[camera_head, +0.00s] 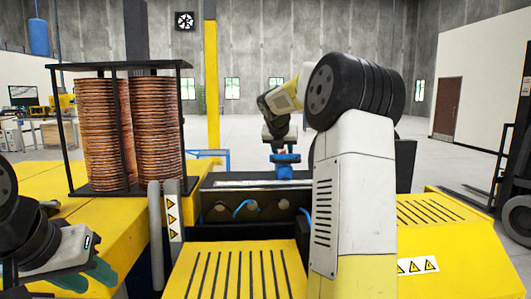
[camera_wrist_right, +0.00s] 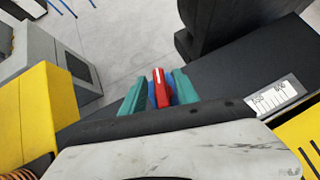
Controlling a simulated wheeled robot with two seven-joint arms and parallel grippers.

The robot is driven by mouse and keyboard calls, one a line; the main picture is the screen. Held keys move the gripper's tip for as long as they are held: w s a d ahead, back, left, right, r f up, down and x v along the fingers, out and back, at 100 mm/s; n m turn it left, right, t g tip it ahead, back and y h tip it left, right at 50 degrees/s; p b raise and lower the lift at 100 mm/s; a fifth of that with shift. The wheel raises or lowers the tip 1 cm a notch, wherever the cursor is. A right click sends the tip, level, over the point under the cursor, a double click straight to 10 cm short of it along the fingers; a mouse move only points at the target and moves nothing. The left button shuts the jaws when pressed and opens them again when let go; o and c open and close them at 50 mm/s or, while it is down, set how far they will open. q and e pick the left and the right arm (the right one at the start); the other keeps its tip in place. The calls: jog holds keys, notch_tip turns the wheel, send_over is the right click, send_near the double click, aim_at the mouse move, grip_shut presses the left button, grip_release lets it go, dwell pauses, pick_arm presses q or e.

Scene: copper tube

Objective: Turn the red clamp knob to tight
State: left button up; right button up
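The red clamp knob (camera_wrist_right: 162,88) shows in the right wrist view with a white line on it and a blue part beside it. My right gripper (camera_wrist_right: 161,86) has one teal finger on each side of the knob, with narrow blue strips visible between; it looks open around it. In the head view the blue clamp (camera_head: 285,162) stands on the dark machine top below my right wrist, and the knob is mostly hidden there. My left gripper (camera_head: 88,278) is at the lower left over the yellow surface, its teal fingers apart and empty, partly cut off by the frame.
A black rack (camera_head: 70,120) with two copper coils (camera_head: 130,130) stands on the yellow machine at left. Grey posts (camera_head: 172,230) with warning stickers rise nearby. A white label with scale marks (camera_wrist_right: 275,97) lies on the dark surface right of the knob.

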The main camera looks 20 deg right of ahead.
grip_shut()
jog(key=shift+a+m+g+h, duration=0.15)
jog(key=shift+m+g+h, duration=0.45)
jog(key=shift+m, duration=0.4)
jog(key=m+g+h, duration=0.2)
jog(key=m, duration=0.1)
jog(key=shift+w+m, duration=0.1)
jog(key=shift+m, duration=0.2)
jog(key=m+g+h, duration=0.1)
jog(key=m+g, duration=0.3)
jog(key=m, duration=0.1)
jog(key=shift+m, duration=0.4)
jog(key=shift+g, duration=0.3)
grip_release()
